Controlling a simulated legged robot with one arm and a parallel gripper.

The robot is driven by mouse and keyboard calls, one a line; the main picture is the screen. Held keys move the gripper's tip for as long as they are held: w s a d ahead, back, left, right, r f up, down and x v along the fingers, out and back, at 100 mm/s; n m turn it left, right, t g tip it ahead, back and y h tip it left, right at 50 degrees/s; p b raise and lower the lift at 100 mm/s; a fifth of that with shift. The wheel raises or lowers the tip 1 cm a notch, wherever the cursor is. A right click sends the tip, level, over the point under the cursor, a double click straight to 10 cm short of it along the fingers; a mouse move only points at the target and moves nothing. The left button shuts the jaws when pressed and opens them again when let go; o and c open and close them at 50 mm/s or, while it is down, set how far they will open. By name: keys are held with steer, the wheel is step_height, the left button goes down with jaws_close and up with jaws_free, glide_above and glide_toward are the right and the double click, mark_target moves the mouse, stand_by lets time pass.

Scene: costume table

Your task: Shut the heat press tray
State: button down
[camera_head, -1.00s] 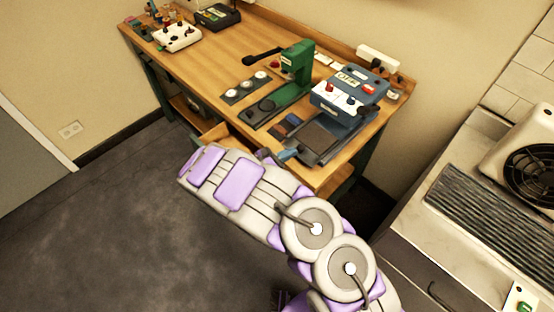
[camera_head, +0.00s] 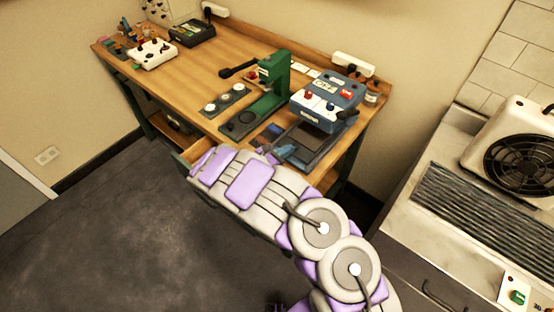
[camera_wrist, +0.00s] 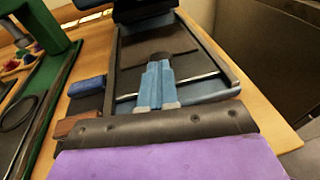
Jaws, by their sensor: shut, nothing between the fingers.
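The heat press (camera_head: 325,100) is a blue machine with red and white controls near the right end of the wooden bench. Its dark tray (camera_head: 318,143) sticks out from its front toward the bench edge. The tray also shows in the wrist view (camera_wrist: 205,62), with a raised rim and a thin metal bar across it. My gripper (camera_head: 287,150) is at the tray's front part, partly hidden by my arm in the head view. In the wrist view, its blue fingers (camera_wrist: 160,70) are together and empty, pointing along the tray toward the press. I cannot tell whether they touch it.
A green lever press (camera_head: 270,85) stands left of the heat press. A blue block (camera_wrist: 87,86) and a brown block (camera_wrist: 78,122) lie beside the tray. An open drawer (camera_head: 190,152) is under the bench front. A counter with a fan unit (camera_head: 515,150) stands to the right.

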mark_target(298, 140)
steer(key=x, duration=0.4)
steer(key=r+b+x, duration=0.1)
steer(key=x, duration=0.1)
steer(key=shift+w+a, duration=0.1)
steer(key=shift+w, duration=0.4)
steer(key=shift+w+d, duration=0.25)
steer(key=shift+w+a+r, duration=0.1)
steer(key=shift+r, duration=0.1)
